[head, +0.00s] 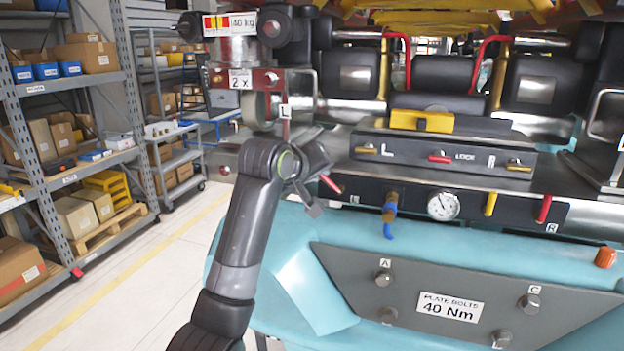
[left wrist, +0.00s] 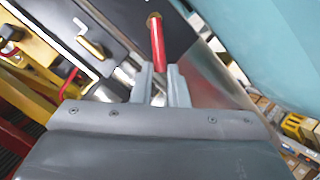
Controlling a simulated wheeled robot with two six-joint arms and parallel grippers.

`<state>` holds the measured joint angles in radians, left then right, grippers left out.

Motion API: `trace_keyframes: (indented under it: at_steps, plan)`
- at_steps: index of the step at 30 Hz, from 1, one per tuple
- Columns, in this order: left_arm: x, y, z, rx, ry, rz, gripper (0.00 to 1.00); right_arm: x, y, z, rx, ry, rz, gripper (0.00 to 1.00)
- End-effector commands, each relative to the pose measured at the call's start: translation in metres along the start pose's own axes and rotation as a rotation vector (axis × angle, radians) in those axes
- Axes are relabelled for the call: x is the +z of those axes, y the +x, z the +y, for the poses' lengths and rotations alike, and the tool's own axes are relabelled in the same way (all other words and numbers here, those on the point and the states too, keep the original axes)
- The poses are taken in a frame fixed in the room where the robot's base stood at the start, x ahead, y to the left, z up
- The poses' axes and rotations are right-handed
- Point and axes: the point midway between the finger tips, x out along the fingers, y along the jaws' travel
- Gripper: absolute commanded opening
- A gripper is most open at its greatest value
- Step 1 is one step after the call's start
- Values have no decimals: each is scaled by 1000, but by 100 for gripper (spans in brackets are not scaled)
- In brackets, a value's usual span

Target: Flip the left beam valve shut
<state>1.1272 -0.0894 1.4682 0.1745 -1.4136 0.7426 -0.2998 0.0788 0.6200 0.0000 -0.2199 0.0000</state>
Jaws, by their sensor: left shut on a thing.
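The left beam valve shows as a red lever (head: 331,184) at the left end of the dark lower valve strip (head: 465,208). In the left wrist view the red lever (left wrist: 157,43) runs from a small brass pivot into the gap between my finger tips. My left gripper (head: 320,192) is shut on this lever; its fingers also show in the left wrist view (left wrist: 161,82). The lever's gripped end is hidden between the fingers. My right gripper is in neither view.
An upper panel (head: 400,157) marked L, LOCK and R sits just above. The strip also has a blue-handled tap (head: 389,212), a gauge (head: 443,206), a yellow lever (head: 490,204) and another red lever (head: 544,208). A bolted plate (head: 350,270) is below. Shelves (head: 70,180) stand left.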

Motion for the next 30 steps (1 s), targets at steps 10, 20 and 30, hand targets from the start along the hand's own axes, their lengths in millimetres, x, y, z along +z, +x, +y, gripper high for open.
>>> trace_keyframes:
  at_steps: [10, 20, 30]
  plan:
    - [7, -1, 20, -137, 295, 58, 0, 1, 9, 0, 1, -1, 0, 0]
    - [15, 0, 35, -257, 556, 112, 0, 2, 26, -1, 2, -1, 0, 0]
    - [22, 0, 45, -339, 731, 151, 0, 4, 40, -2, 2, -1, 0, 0]
